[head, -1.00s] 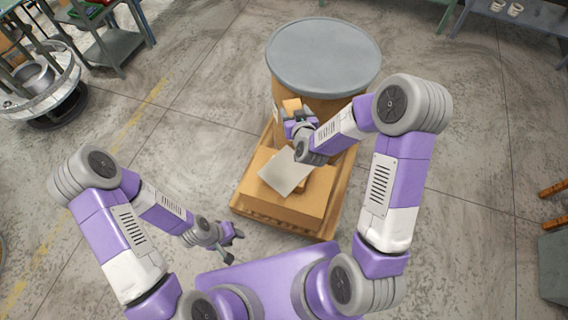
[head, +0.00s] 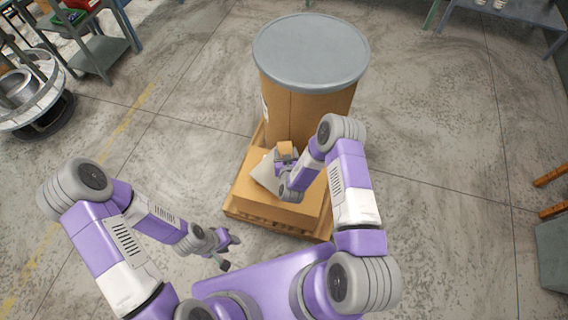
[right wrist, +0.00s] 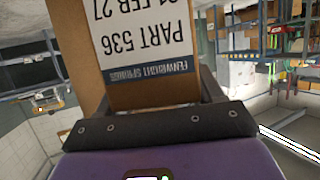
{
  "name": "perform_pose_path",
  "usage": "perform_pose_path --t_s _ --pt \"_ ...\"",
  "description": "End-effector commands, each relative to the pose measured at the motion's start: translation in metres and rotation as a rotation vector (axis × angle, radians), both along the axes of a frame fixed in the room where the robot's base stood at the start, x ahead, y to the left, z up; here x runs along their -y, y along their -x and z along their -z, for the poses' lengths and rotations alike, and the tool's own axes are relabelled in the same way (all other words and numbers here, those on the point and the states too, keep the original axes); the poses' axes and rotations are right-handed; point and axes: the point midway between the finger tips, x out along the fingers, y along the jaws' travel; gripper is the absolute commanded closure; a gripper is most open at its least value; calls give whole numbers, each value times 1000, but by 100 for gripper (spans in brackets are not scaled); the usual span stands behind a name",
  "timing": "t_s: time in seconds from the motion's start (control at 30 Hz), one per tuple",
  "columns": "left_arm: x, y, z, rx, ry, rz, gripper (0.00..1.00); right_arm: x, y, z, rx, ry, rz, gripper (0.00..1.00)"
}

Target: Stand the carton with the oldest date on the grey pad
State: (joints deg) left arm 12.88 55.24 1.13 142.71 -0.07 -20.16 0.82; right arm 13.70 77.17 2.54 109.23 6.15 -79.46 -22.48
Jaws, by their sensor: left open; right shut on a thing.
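A small tan carton (head: 285,147) is held upside down in the right wrist view (right wrist: 150,90), with its white label reading "FENWRIGHT SPRINGS", "PART 536" and a date ending "1 FEB 27", whose first digit is unclear. My right gripper (head: 286,159) is shut on it, over the back of the large box. A pale grey pad (head: 264,172) lies on that box, partly hidden by my right gripper. I cannot tell whether the carton touches anything. My left gripper (head: 231,252) is open and empty, low in front of the pallet on the left.
The large cardboard box (head: 290,213) sits on a wooden pallet (head: 262,229). A tall brown drum with a grey lid (head: 310,52) stands right behind it. Shelving and a round machine (head: 38,95) are at the far left.

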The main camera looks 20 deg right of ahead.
Motion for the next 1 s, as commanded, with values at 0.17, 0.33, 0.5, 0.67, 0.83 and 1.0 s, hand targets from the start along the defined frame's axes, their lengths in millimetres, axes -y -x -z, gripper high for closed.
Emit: perform_pose_path --t_s 0.17,0.33,0.5,0.67,0.83,1.0 --pt "0 0 6 0 0 0 57 0 -1 14 5 0 -1 89" --pt "0 0 14 0 0 0 57 0 -1 34 4 -1 1 89" --pt "0 0 20 0 0 0 57 -1 -1 50 5 0 -1 89" --pt "0 0 19 0 0 0 57 0 -2 48 5 -1 -1 89" --pt "0 0 22 0 0 0 57 0 -1 52 5 1 -1 89" --pt "0 0 22 0 0 0 57 0 0 53 0 0 -1 13"
